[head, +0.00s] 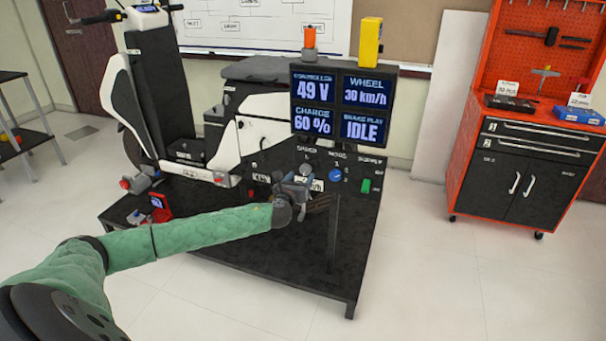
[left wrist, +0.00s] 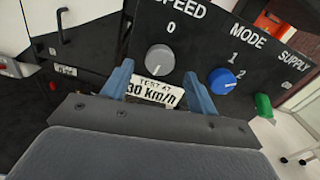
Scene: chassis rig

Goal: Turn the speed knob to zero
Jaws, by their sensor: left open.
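The speed knob (left wrist: 160,59) is a grey round dial on a black panel, under the words SPEED and 0 in the left wrist view. A short pale line shows on its lower part, on the side away from the 0. In the head view the knob (head: 306,168) shows just above my left gripper (head: 304,181). My left gripper (left wrist: 158,72) is open, its blue fingers spread at the knob's lower left and lower right. I cannot tell whether they touch it. The screen (head: 343,105) reads WHEEL 30 km/h. My right gripper is not in view.
Right of the speed knob are a blue mode knob (left wrist: 221,80) and a green supply switch (left wrist: 264,105). A white tag (left wrist: 154,92) reading 30 km/h sits below the knob. A scooter (head: 155,90) stands on the black platform (head: 290,262). An orange tool cabinet (head: 466,165) stands right.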

